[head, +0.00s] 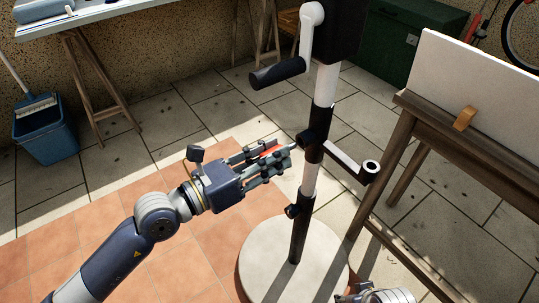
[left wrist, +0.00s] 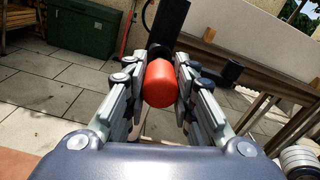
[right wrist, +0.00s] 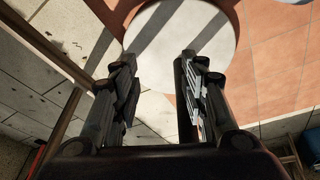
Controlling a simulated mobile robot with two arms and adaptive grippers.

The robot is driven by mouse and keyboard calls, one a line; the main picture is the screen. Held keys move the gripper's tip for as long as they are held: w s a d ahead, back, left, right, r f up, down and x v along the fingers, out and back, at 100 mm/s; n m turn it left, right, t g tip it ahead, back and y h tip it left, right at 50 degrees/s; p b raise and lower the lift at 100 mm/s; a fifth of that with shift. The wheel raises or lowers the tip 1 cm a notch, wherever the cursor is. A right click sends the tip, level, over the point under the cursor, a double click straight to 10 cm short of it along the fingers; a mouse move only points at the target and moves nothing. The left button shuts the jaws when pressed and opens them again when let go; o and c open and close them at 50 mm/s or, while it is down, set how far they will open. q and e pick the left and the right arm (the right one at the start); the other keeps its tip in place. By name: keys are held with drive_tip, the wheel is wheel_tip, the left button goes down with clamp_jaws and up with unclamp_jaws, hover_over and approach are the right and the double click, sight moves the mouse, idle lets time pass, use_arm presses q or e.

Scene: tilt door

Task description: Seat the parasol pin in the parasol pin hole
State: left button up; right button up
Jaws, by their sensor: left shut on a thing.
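The parasol pin has a red handle (head: 268,153), which also shows in the left wrist view (left wrist: 161,84). My left gripper (head: 283,159) is shut on this handle from both sides. The pin's grey tip points at the black collar (head: 309,142) on the parasol pole (head: 300,215). The tip is at or very close to the collar; I cannot tell whether it has entered. The pin hole itself is not visible. My right gripper (right wrist: 158,68) is open and empty low near the round white base (right wrist: 205,35), with a dark post beside its right finger.
A wooden easel with a white board (head: 480,85) stands at the right. A green chest (head: 405,40) and a blue bucket (head: 45,130) are farther back.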

idle(0.6)
drive_tip(key=shift+w+f, duration=0.25)
drive_tip(key=shift+f, duration=0.35)
drive_tip(key=shift+a, duration=0.1)
idle(0.4)
use_arm(q)
drive_tip(key=shift+p, duration=0.35)
use_arm(e)
drive_tip(key=shift+s+f, duration=0.35)
drive_tip(key=shift+f, duration=0.5)
use_arm(q)
drive_tip(key=shift+r, duration=0.1)
use_arm(e)
drive_tip(key=shift+w+r, duration=0.15)
drive_tip(key=shift+w, duration=0.15)
